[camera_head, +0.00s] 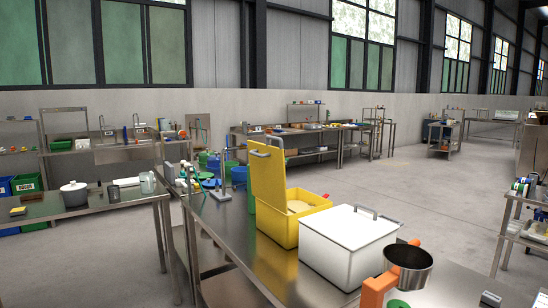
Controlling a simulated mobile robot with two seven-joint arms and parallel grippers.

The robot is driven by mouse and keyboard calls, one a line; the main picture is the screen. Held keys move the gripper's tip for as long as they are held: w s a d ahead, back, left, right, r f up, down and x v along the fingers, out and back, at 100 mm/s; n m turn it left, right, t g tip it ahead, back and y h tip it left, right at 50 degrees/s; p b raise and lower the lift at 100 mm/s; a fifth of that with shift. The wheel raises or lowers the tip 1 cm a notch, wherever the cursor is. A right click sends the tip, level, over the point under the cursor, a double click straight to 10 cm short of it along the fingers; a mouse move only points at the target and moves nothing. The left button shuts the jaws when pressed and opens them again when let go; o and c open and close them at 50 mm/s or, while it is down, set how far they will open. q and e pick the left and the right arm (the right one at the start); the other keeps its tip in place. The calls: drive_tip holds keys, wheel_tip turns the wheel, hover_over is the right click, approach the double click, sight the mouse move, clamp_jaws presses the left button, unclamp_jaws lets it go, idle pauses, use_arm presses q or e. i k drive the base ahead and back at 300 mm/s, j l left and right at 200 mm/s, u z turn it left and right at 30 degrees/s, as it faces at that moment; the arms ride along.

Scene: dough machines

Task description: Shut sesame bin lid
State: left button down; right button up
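A yellow bin (262,226) stands on the near steel table. Its yellow lid (267,180) is hinged up and stands nearly upright at the bin's left side, with a grey handle (267,147) near its top. Pale beige contents, which look like sesame, show inside the open bin. A white bin (345,255) stands just to its right, with its white lid shut and a grey handle on top. Neither of my grippers shows in this view.
A metal cup (409,268) with orange parts (376,291) beside it stands right of the white bin on the near table (232,252). Bottles and tools crowd the table's far left end. A side table (95,209) holds a pot (74,194). Open floor lies behind.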

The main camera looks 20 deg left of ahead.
sight(266, 162)
drive_tip(key=i+j+z, duration=0.1)
drive_tip(key=j, duration=0.25)
drive_tip(key=i+j+z, duration=0.2)
drive_tip(key=i+j, duration=0.15)
drive_tip(key=j, duration=0.35)
drive_tip(key=i+j, duration=0.15)
drive_tip(key=j, duration=0.2)
drive_tip(key=i+j, duration=0.1)
drive_tip(key=j, duration=0.25)
drive_tip(key=i+j+z, duration=0.1)
drive_tip(key=j, duration=0.2)
